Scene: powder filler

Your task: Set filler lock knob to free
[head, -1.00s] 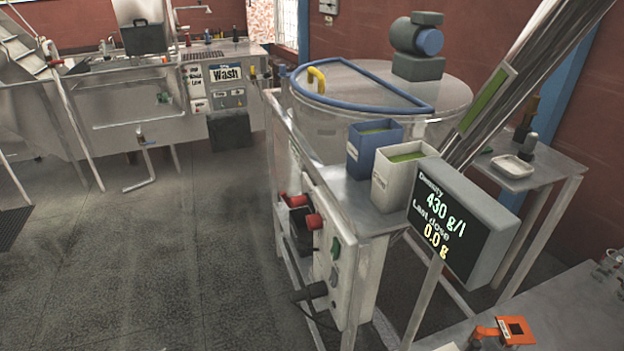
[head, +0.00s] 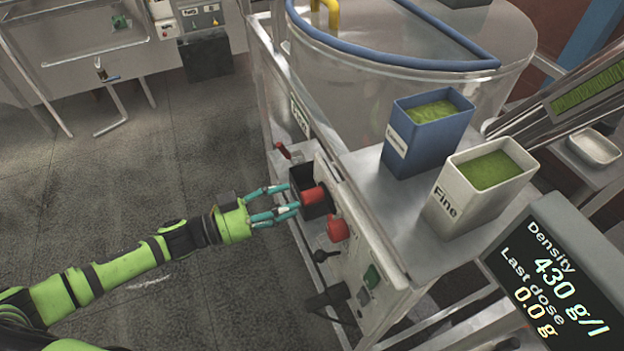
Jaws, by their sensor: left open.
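The filler's side panel (head: 375,262) carries red controls. One red knob (head: 313,196) sits at a dark box (head: 303,176), and a second red knob (head: 338,229) is just below and right of it. A small red-handled part (head: 283,151) is further back. I cannot read which is the lock knob or its setting. My left gripper (head: 292,199) is open, its teal fingers pointing right at the dark box and first red knob. The fingertips are very close to that knob; whether they touch it I cannot tell. My right gripper is not in view.
A black lever (head: 326,256) and green button (head: 372,275) are lower on the panel. A blue bin (head: 428,135) and white "Fine" bin (head: 480,185) of green powder stand above. The display (head: 560,270) reads 430 g/l and 0.0 g. Floor at left is clear.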

